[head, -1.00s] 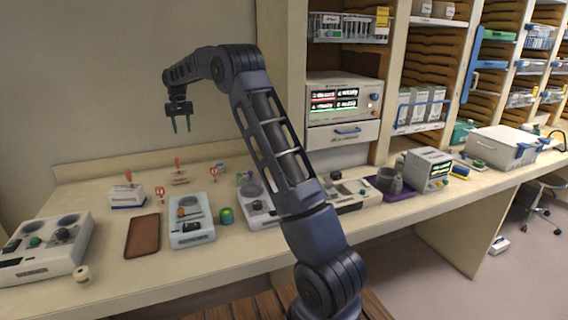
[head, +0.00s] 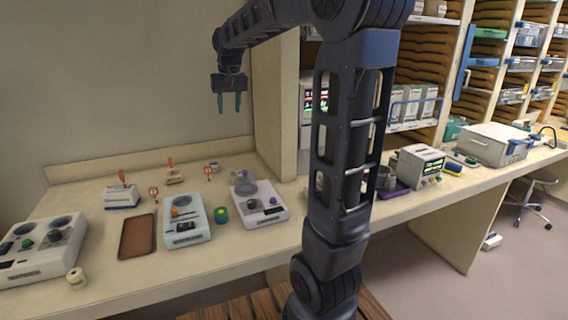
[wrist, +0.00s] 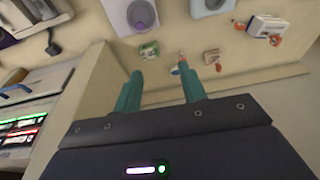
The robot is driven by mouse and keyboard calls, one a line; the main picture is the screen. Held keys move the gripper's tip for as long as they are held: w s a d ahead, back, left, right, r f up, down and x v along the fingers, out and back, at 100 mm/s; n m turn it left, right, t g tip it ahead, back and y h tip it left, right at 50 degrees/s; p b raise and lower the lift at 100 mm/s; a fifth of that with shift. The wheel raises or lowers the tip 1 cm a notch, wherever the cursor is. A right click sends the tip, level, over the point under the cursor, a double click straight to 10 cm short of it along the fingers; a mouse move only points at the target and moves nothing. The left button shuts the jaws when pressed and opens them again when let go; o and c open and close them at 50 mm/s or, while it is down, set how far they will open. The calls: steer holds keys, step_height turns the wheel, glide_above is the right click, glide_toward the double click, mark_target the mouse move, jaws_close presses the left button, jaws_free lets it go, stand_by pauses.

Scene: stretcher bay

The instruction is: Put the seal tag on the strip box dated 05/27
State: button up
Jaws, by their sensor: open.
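My gripper (head: 229,102) is open and empty, pointing down, high above the back of the counter. Its two teal fingers (wrist: 160,72) show in the wrist view. A white box with a blue base (head: 121,198) stands at the left, with an orange-red piece upright on it; it also shows in the wrist view (wrist: 267,25). Small red-and-white tags stand beside it (head: 153,191) and farther back (head: 207,171). A low beige block with a red piece (head: 174,178) lies between them. No 05/27 date is legible, so I cannot tell which box bears it.
A brown tray (head: 137,237), a pale blue device (head: 187,222), a green-and-blue jar (head: 221,214) and a white device (head: 259,205) crowd the front. A tall cabinet wall (head: 275,100) rises right of my gripper.

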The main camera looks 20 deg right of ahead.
steer(key=s+d+f, duration=0.2)
steer(key=s+f, duration=0.1)
steer(key=s, duration=0.6)
steer(key=s+d+f+t, duration=0.1)
steer(key=s+d+f, duration=0.2)
steer(key=s, duration=0.6)
steer(key=s+d+f+t, duration=0.1)
steer(key=s+d+f, duration=0.2)
steer(key=s, duration=0.7)
steer(key=shift+f, duration=0.55)
